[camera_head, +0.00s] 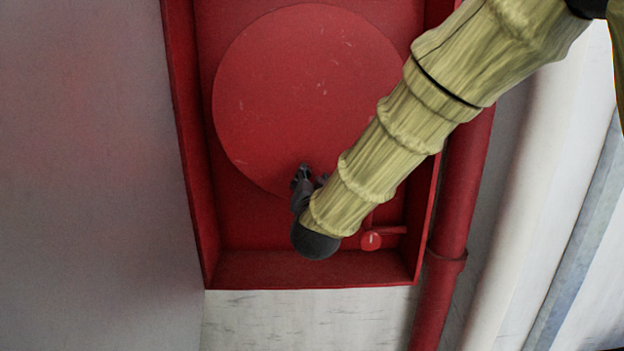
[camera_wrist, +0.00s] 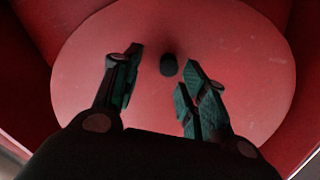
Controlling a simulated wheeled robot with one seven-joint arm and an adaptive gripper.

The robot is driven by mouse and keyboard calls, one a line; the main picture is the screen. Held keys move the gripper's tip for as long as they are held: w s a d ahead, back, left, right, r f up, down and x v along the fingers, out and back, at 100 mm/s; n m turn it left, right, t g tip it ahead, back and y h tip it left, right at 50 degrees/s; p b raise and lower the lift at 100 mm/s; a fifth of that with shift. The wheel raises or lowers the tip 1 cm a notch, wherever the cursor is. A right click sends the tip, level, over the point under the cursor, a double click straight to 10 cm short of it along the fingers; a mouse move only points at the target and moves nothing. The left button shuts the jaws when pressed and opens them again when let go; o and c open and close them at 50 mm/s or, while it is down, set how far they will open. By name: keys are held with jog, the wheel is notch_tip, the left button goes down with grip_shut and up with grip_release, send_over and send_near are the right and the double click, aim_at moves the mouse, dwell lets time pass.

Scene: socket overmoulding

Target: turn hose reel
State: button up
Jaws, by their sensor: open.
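The hose reel (camera_head: 305,85) is a large round red disc set inside a red box. My gripper (camera_head: 308,174) is at the disc's lower edge in the head view, and my sleeved arm covers the disc's lower right. In the wrist view the disc (camera_wrist: 235,65) fills most of the picture. A small dark knob (camera_wrist: 168,65) stands out from it. My gripper (camera_wrist: 160,92) is open, with one finger on each side of the line to the knob. The knob appears just beyond the fingertips, and nothing is between the pads. In the head view the knob is hidden.
The red box (camera_head: 300,270) has raised side walls and a bottom ledge close below my gripper. A small red valve (camera_head: 371,240) sits at its lower right. A red pipe (camera_head: 462,190) and a white pipe (camera_head: 535,180) run along the right. A plain grey wall (camera_head: 95,170) is at the left.

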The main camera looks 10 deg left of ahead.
jog(key=s+d, duration=0.1)
jog(key=s, duration=0.8)
jog(key=shift+s+d, duration=0.3)
jog(key=shift+d, duration=0.05)
